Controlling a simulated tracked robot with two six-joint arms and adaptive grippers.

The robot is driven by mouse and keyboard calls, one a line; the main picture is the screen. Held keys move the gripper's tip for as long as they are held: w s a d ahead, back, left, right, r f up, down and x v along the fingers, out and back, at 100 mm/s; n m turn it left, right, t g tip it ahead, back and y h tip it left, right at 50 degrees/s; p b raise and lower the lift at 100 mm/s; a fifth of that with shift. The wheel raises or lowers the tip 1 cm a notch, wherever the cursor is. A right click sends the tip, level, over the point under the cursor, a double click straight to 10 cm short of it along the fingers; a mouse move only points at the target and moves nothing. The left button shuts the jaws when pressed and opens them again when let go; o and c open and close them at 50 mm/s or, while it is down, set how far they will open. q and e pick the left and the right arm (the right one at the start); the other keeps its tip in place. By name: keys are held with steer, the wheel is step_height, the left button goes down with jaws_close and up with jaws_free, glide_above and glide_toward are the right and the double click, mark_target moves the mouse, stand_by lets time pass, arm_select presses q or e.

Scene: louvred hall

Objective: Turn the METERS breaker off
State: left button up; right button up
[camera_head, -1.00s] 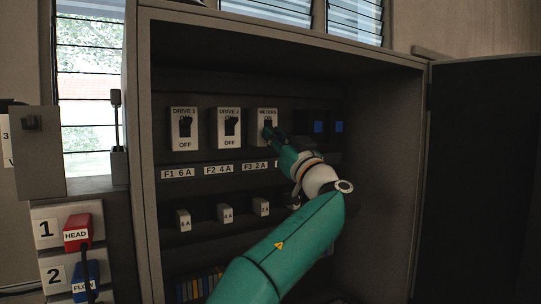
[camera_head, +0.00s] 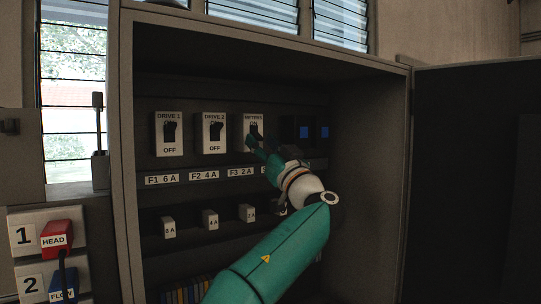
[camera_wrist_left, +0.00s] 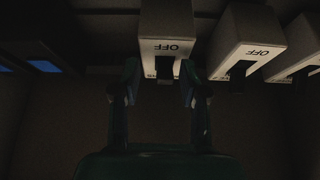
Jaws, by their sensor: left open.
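The METERS breaker (camera_head: 248,121) is a white plate with a dark lever, third from left in the cabinet's upper row. My left gripper (camera_head: 254,143) is at its lower part and hides its lower label and part of its lever. In the left wrist view, which is upside down, the METERS breaker (camera_wrist_left: 166,22) shows its OFF label. My left gripper (camera_wrist_left: 160,90) is open there, one finger on each side of the dark lever. I cannot tell whether they touch, or the lever's exact position. My right gripper is not in view.
The DRIVE 1 (camera_head: 159,135) and DRIVE 2 breakers (camera_head: 202,135) stand to the left, levers up. Blue-faced modules (camera_head: 304,132) sit to the right. Small fuses (camera_head: 168,228) line the lower row. The open cabinet door (camera_head: 475,180) is at right; red HEAD plug (camera_head: 57,234) at left.

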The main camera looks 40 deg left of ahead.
arm_select(q)
steer(key=v, duration=1.2)
steer(key=shift+w+a, duration=0.1)
